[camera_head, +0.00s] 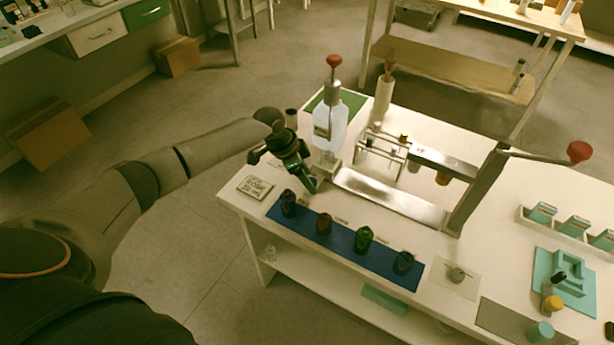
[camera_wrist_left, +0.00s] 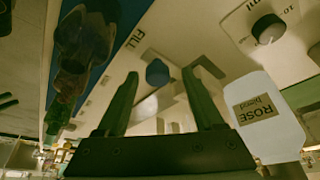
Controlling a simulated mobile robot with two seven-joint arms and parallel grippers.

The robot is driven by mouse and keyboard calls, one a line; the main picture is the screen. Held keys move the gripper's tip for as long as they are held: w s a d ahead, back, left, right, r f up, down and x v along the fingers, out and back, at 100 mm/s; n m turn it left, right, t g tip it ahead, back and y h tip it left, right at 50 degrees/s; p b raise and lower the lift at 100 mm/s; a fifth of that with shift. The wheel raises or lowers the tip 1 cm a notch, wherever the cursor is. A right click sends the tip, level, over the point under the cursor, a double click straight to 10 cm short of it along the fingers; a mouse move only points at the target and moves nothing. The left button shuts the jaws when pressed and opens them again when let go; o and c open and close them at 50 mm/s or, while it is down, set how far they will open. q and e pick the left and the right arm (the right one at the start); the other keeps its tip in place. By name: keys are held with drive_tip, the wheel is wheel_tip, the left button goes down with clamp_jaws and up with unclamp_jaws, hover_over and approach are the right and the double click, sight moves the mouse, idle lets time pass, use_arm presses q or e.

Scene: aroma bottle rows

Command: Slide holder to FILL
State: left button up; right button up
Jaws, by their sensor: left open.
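The pale holder (camera_wrist_left: 150,105) shows in the left wrist view, partly hidden behind my fingers. A small dark blue round piece (camera_wrist_left: 157,72) appears between my fingertips; I cannot tell whether it is part of the holder. The printed word FILL (camera_wrist_left: 128,47) lies on the white top beside it, toward the blue strip. My left gripper (camera_head: 311,184) is at the base of the clear dispenser bottle (camera_head: 330,127); in the left wrist view its two fingers (camera_wrist_left: 163,75) are apart, with no clear contact. My right gripper is out of view.
Several dark bottles, including a green one (camera_head: 363,239), stand on a blue strip (camera_head: 334,241) along the front edge. A metal press with a red-knobbed lever (camera_head: 579,151) stands to the right. A small sign (camera_head: 255,187) lies at the left corner.

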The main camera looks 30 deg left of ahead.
use_arm(q)
drive_tip(key=v, duration=1.2)
drive_tip(key=shift+a+r, duration=0.1)
